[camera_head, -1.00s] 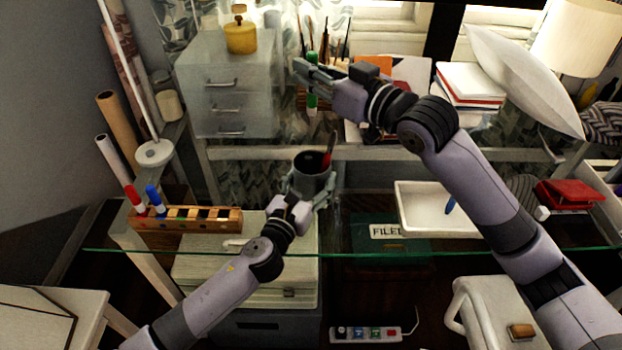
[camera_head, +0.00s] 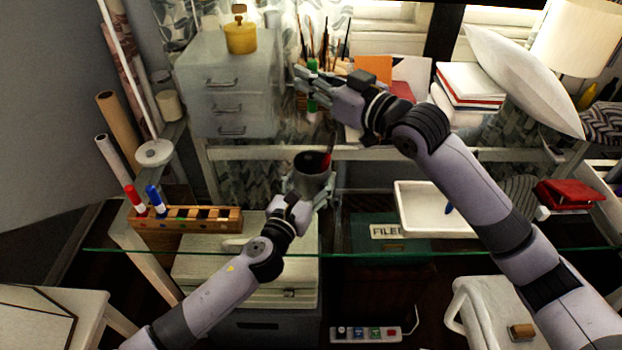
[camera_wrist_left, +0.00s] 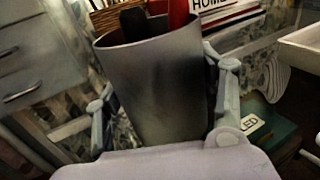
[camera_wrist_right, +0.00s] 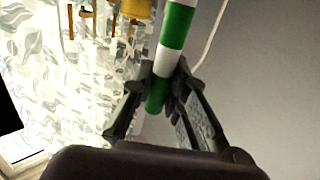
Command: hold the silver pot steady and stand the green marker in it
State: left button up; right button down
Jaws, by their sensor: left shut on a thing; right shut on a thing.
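The silver pot (camera_head: 312,182) stands upright on the glass desk, with a red item and a dark item in it. My left gripper (camera_head: 312,190) is shut around the pot, its fingers on both sides in the left wrist view (camera_wrist_left: 160,110). The green marker (camera_head: 312,68), green with white bands, is held upright behind and above the pot. My right gripper (camera_head: 306,80) is shut on the marker, which shows between the fingertips in the right wrist view (camera_wrist_right: 172,50). The marker is apart from the pot.
A wooden marker rack (camera_head: 190,219) with a red and a blue marker is at left. A white tray (camera_head: 405,212) lies right of the pot. A drawer cabinet (camera_head: 225,95) and a stack of books (camera_head: 470,85) stand at the back.

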aim_at(312, 119)
jog(key=shift+f, duration=4.8)
pick_arm(q)
jog(key=shift+s+r, duration=0.1)
jog(key=shift+r, duration=0.05)
pick_arm(e)
jog(key=shift+s+f, duration=0.1)
jog(key=shift+f, duration=0.95)
pick_arm(q)
jog(key=shift+r, duration=0.15)
pick_arm(e)
jog(key=c, duration=1.5)
grip_release()
jog(key=shift+r, duration=1.45)
pick_arm(q)
jog(key=shift+f, duration=0.35)
pick_arm(e)
jog(key=shift+r, duration=3.95)
pick_arm(q)
jog(key=o, duration=1.3)
jog(key=shift+c, duration=0.2)
